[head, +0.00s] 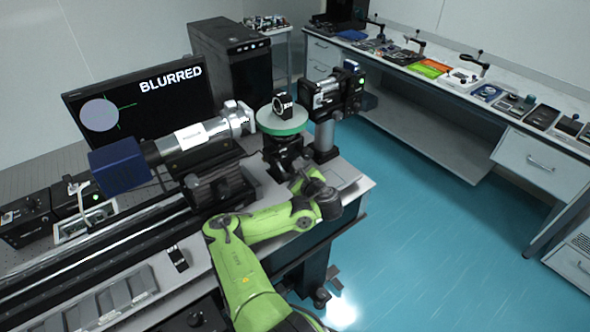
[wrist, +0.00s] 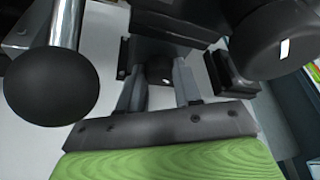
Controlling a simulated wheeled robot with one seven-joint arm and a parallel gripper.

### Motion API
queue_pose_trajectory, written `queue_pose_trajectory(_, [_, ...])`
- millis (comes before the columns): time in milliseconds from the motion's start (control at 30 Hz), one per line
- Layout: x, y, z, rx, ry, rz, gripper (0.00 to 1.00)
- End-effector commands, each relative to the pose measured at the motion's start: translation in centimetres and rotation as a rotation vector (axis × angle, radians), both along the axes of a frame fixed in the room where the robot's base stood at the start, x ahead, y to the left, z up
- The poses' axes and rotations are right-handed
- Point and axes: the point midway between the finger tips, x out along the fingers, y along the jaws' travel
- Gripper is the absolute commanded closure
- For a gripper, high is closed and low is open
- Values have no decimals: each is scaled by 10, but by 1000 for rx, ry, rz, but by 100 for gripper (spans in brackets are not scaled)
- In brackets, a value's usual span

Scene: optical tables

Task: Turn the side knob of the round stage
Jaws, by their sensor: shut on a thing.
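The round stage (head: 283,124) has a pale green-rimmed top on a black mount and stands at the right end of the optical table. A small black square-framed part (head: 282,105) stands upright on it. My gripper (wrist: 159,75) reaches in below the stage, with one finger on each side of a small dark side knob (wrist: 160,72), and is shut on it. In the head view the gripper is at the stage's base, mostly hidden by my green arm, and the knob cannot be made out there.
A camera with a lens tube (head: 190,139) lies left of the stage. A black device on a post (head: 338,88) stands close behind right. A monitor (head: 140,102) reads "BLURRED". A black ball (wrist: 52,87) is near my gripper's left. The blue floor at right is clear.

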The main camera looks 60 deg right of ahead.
Motion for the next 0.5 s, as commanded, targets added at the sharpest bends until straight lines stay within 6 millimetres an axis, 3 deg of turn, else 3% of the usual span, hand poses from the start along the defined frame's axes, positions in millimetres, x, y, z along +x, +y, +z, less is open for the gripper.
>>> queue_pose_trajectory(133, [0,0,8,107,-54,2,97])
queue_pose_trajectory(500, [-2,-2,8,418,-211,1,97])
